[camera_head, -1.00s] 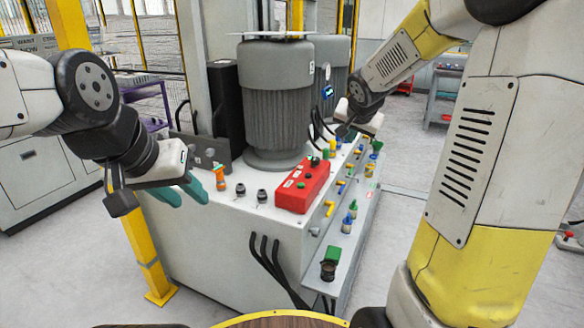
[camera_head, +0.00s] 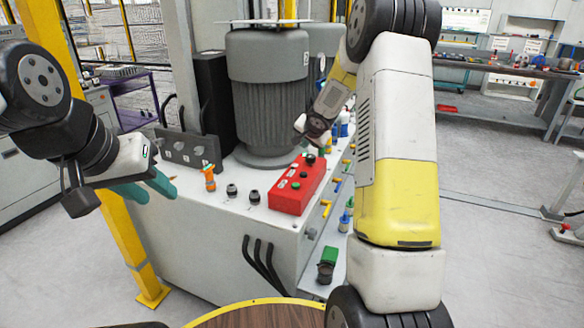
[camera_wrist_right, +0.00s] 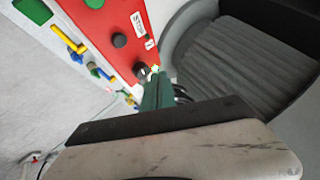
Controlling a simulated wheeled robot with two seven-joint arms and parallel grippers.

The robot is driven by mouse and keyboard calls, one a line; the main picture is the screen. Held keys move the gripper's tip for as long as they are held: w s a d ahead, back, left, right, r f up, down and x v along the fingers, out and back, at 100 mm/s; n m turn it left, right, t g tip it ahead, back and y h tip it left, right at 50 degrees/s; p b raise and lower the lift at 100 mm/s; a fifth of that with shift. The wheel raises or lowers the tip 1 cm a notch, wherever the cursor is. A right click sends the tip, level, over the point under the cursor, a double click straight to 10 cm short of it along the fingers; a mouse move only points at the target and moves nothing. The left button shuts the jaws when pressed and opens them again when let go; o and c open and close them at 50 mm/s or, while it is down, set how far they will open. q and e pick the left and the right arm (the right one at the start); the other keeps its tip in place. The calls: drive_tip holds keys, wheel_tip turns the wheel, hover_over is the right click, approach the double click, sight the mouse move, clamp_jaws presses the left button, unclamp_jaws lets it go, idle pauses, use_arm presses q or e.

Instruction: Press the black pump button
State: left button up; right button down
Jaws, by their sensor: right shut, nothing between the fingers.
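The red control box (camera_head: 290,197) stands on the front part of the grey machine top. It has green and black buttons and white labels. In the right wrist view the box (camera_wrist_right: 98,25) shows one black button (camera_wrist_right: 120,40) and a second black knob (camera_wrist_right: 140,70) at its end. I cannot read which label is the pump's. My right gripper (camera_wrist_right: 155,73) is shut and empty, its green fingertips beside the end knob; I cannot tell whether they touch. In the head view it is mostly hidden behind its wrist. My left gripper (camera_head: 160,190) is open and empty, left of the machine top.
A large grey ribbed motor (camera_head: 268,95) stands behind the box. An orange fitting (camera_head: 209,178) and two black fittings stand to its left. Yellow and blue valves (camera_head: 326,208) line the right side. A yellow post (camera_head: 132,240) stands at the left.

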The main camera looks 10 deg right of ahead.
sight(304, 175)
drive_tip(key=shift+f, duration=0.1)
drive_tip(key=shift+f, duration=4.3)
drive_tip(key=shift+f, duration=0.15)
drive_tip(key=shift+f, duration=0.3)
drive_tip(key=shift+s+f, duration=0.1)
drive_tip(key=shift+f, duration=0.35)
drive_tip(key=shift+r, duration=0.85)
